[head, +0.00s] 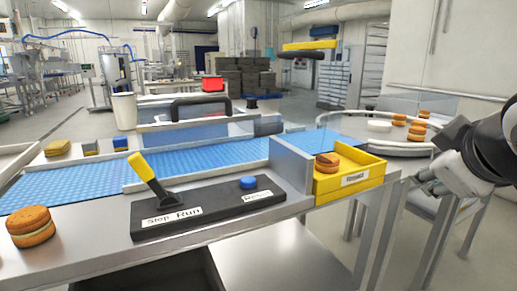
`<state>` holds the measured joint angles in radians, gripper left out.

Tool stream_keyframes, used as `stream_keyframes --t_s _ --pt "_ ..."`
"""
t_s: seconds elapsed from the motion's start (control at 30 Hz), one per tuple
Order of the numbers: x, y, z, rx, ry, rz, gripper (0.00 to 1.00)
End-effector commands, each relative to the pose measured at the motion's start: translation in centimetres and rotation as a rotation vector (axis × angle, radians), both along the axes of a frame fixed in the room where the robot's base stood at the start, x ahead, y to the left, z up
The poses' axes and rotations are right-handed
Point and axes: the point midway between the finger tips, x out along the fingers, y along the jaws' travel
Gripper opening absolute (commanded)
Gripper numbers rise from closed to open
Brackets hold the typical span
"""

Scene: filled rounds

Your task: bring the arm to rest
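My arm reaches in from the right edge of the head view. My gripper (424,180) is at its lower left end, to the right of the yellow tray (350,183) and apart from it. The fingers are small and partly merged with the metal frames behind, so I cannot tell whether they are open or shut. I see no object clearly held in them.
A filled round (327,163) sits in the yellow tray, another (31,227) on the left counter. A control box (205,207) with a yellow-handled lever (149,174) and blue button (248,182) stands before the blue belt (195,157). A round table (378,137) holds several rounds.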

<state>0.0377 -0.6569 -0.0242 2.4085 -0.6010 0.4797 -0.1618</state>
Motion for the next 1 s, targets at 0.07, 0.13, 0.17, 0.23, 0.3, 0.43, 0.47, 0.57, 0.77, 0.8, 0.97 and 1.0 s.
stream_keyframes --t_s 0.07,0.13,0.17,0.23,0.3,0.43,0.47,0.57,0.77,0.8,0.97,1.0 --pt "-3.4 0.3 -3.7 0.120 0.124 -0.103 0.33" --pt "-6.6 1.0 -6.6 0.221 0.240 -0.185 0.33" --pt "-7.9 1.4 -7.7 0.258 0.287 -0.214 0.33" --pt "-10.8 2.5 -9.8 0.336 0.386 -0.272 0.33" --pt "-13.3 3.7 -11.3 0.400 0.477 -0.318 0.33" --pt "-17.6 5.9 -13.3 0.497 0.629 -0.383 0.33" --pt "-18.5 6.4 -13.6 0.517 0.662 -0.396 0.33" --pt "-21.5 8.1 -14.4 0.578 0.774 -0.432 0.33" --pt "-21.9 8.6 -11.7 0.599 0.780 -0.434 0.33" --pt "-21.8 8.5 -11.2 0.600 0.773 -0.432 0.33" --pt "-21.3 8.4 -8.4 0.603 0.740 -0.423 0.33" --pt "-21.2 8.4 -7.7 0.604 0.731 -0.420 0.33"
